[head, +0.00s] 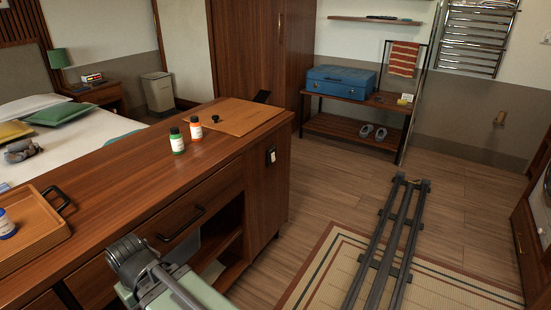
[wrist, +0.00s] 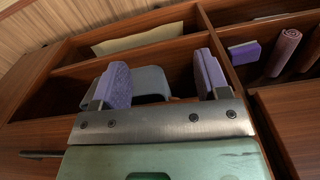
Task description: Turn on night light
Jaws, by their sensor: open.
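No thing in view is plainly a night light. A small dark and white fitting (head: 271,155), perhaps a switch or socket, is on the end panel of the wooden counter (head: 95,180). A green-shaded lamp (head: 58,58) stands by the bed; I cannot tell whether it is lit. My gripper (wrist: 163,82) is open in the wrist view, its two purple-padded fingers apart in front of open wooden compartments. A grey curved thing (wrist: 150,82) shows between the fingers; I cannot tell whether they touch it. In the head view my arm is low beside the counter, fingertips not visible.
Two bottles, green (head: 177,141) and orange (head: 196,128), and a wooden tray (head: 40,235) are on the counter. A rolled mauve cloth (wrist: 284,50) lies in a right compartment. A blue case (head: 342,82) sits on a bench at the back.

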